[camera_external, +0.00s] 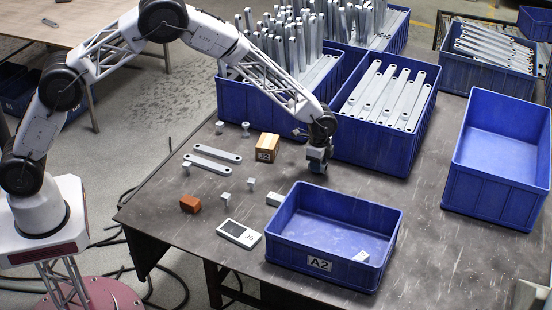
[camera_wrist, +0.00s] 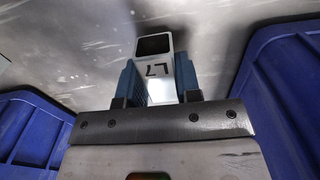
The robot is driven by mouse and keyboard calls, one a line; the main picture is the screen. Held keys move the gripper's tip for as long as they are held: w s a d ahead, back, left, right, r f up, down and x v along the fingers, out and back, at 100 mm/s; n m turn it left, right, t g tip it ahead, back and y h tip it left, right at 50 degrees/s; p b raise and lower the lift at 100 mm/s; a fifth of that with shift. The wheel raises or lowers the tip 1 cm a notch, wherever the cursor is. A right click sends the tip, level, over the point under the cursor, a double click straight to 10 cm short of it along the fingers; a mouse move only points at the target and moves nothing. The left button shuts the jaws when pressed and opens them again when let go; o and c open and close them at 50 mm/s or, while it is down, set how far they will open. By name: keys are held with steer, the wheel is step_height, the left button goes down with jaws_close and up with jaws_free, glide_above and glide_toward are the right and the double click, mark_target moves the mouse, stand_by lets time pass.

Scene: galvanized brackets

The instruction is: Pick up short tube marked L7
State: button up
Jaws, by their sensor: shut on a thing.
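The short tube marked L7 (camera_wrist: 157,50) is a pale grey square tube with a dark open end and black lettering, seen in the wrist view. My gripper (camera_wrist: 158,80) is shut on it, with one blue finger against each side. In the external view my gripper (camera_external: 317,162) is low over the table, behind the A2 bin. The tube is not clear there, and I cannot tell whether it touches the table.
The blue A2 bin (camera_external: 318,264) holds one small pale piece (camera_external: 361,256). A bracket-filled blue bin (camera_external: 378,147) stands behind; an empty bin (camera_external: 498,191) stands right.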

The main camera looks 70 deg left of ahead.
step_height(320, 180, up, 2)
steer(key=shift+s+r, duration=0.1)
steer(key=s, duration=0.5)
steer(key=s+a, duration=0.1)
steer(key=s, duration=0.4)
steer(key=s+r, duration=0.1)
steer(key=s, duration=0.4)
steer(key=shift+s+a+r, duration=0.1)
steer(key=shift+s+a, duration=0.15)
steer(key=shift+s, duration=0.15)
steer(key=shift+a+r, duration=0.1)
